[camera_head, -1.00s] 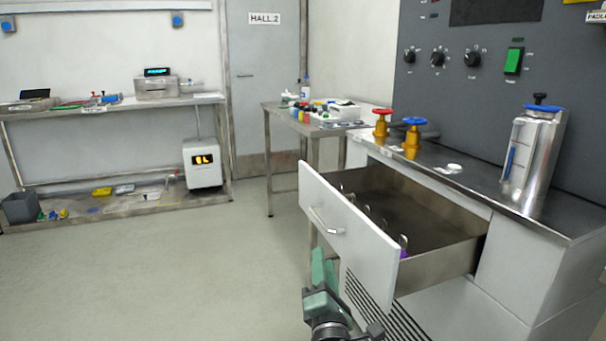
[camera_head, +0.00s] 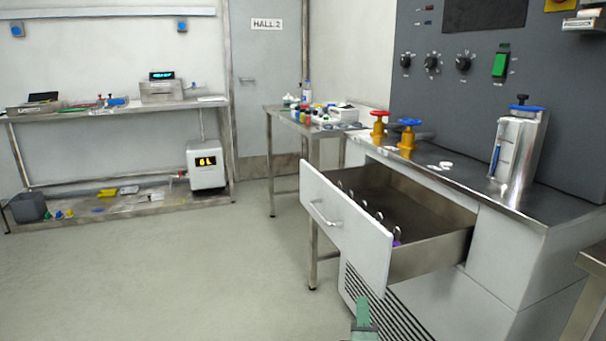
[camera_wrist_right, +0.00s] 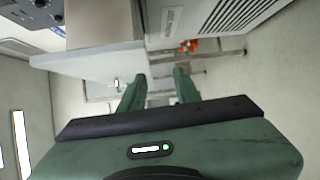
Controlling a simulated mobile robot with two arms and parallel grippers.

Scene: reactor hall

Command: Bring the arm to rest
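My right gripper (camera_head: 363,312) shows only as a green tip at the bottom edge of the head view, in front of the cabinet's vent slots. In the right wrist view my right gripper (camera_wrist_right: 158,86) has its two green fingers apart with nothing between them. The open drawer (camera_head: 345,235) is above and beyond the gripper in the head view, and its pale front (camera_wrist_right: 88,64) shows in the wrist view. The gripper looks clear of the drawer. My left gripper is not in view.
The drawer juts out from the cabinet (camera_head: 505,260), with several hooked items inside. Red (camera_head: 379,122) and blue (camera_head: 408,130) valves and a metal canister (camera_head: 516,150) stand on top. A metal table (camera_head: 594,262) is at the right edge. Floor at left is clear.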

